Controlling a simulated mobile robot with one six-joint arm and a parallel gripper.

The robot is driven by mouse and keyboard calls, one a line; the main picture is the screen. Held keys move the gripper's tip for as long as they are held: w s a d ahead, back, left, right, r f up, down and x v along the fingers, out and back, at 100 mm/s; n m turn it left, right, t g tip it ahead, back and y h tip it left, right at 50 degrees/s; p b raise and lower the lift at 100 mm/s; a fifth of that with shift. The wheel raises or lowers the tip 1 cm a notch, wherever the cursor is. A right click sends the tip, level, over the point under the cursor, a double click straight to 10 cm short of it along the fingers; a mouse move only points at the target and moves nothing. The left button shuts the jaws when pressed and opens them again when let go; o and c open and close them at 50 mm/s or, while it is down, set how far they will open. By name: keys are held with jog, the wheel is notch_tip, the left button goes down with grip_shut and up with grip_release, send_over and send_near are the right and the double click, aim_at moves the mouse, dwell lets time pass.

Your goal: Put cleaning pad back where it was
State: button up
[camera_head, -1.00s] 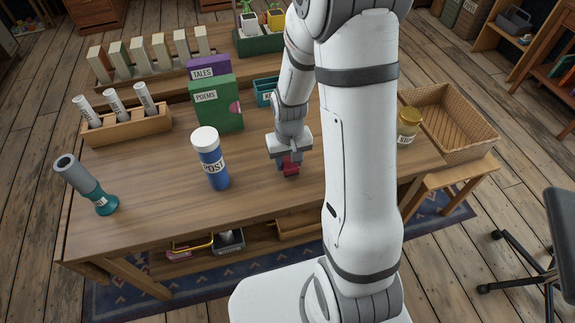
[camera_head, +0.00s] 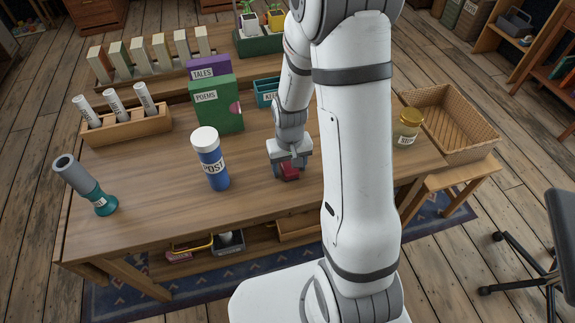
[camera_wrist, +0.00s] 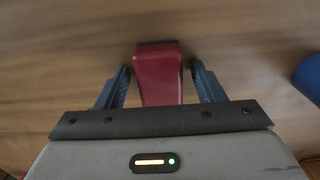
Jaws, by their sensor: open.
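A small dark red block (camera_head: 289,172), which I take for the cleaning pad, is on the wooden table. In the wrist view it is a red block (camera_wrist: 158,75) with a dark far end. My gripper (camera_head: 288,172) is low over the table around it. In the wrist view my gripper (camera_wrist: 160,82) is open, with one blue finger on each side of the block and a gap on both sides. The near end of the block is hidden under the gripper body.
A blue POST bottle (camera_head: 212,165) with a white cap stands left of my gripper. Green POEMS (camera_head: 217,105) and purple TALES boxes (camera_head: 208,68) stand behind. A jar (camera_head: 407,127) and wicker basket (camera_head: 487,138) are at the right. A teal-grey cylinder (camera_head: 90,190) stands at the left.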

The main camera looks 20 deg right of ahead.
aim_at(289, 165)
notch_tip(289, 165, up, 11)
jog(key=p, duration=0.2)
jog(key=s+r+t, duration=0.2)
jog(key=s+r, duration=1)
jog(key=s, duration=0.1)
jog(key=shift+s+a+r, duration=0.2)
jog(key=shift+a+r, duration=0.1)
jog(key=shift+r, duration=0.1)
jog(key=shift+r, duration=0.1)
